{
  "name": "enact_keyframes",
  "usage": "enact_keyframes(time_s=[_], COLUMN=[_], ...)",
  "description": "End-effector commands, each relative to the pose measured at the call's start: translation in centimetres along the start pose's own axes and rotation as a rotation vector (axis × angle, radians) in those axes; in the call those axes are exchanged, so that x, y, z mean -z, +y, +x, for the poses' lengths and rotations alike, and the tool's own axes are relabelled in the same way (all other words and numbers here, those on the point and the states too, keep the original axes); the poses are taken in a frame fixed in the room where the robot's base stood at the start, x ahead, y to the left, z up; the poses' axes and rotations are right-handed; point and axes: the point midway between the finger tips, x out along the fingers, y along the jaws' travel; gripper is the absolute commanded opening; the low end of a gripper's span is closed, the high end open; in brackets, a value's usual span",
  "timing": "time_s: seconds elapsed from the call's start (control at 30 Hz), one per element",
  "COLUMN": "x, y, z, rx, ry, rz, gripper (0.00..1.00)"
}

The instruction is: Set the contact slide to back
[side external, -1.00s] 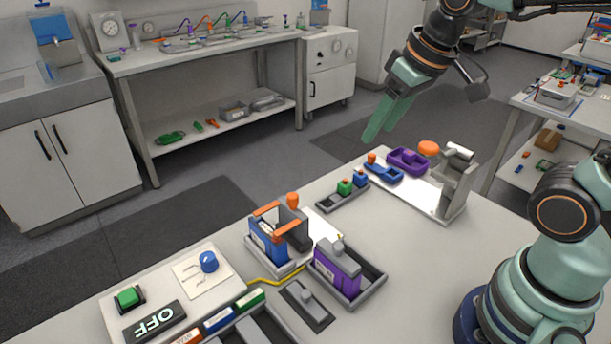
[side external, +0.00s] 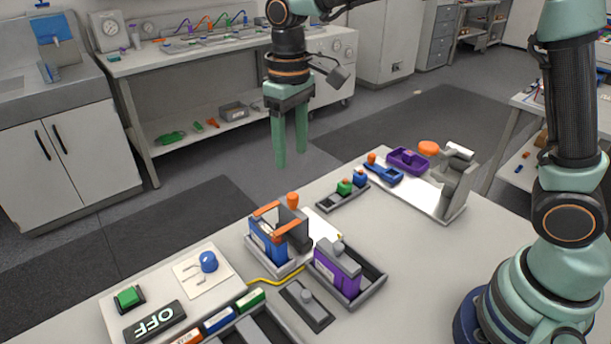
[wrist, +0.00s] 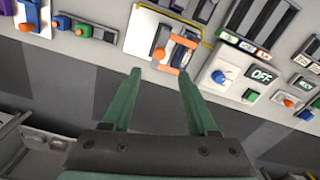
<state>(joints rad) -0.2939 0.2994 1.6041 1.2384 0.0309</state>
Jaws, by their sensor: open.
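My gripper (side external: 291,158) is open and empty, fingers pointing down, in the air beyond the bench's far edge in the side view. Its two green fingers are apart in the wrist view (wrist: 160,74). I cannot tell for sure which part is the contact slide. A small grey knob (side external: 307,296) sits in a dark slotted plate (side external: 318,314) near the bench front. An orange knob (side external: 292,200) stands behind a blue block with orange bars (side external: 268,240); both also show in the wrist view. My gripper touches none of these.
A purple block (side external: 335,275) sits in a grey tray. A grey track (side external: 328,203) holds green and blue knobs. A blue dial (side external: 208,262), green button (side external: 129,297) and OFF sign (side external: 154,320) are at left. A metal stand (side external: 455,185) is at right.

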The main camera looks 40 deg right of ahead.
Motion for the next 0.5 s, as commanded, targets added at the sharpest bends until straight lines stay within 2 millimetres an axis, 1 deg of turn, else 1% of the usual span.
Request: enact_keyframes(time_s=[0.3,0.5], x=[-0.2,-0.1], y=[0.1,0.1], z=[6.1,9.1], rx=[0.000,0.000], ry=[-0.005,-0.003], rz=[0.001,0.001], gripper=[0.59,0.59])
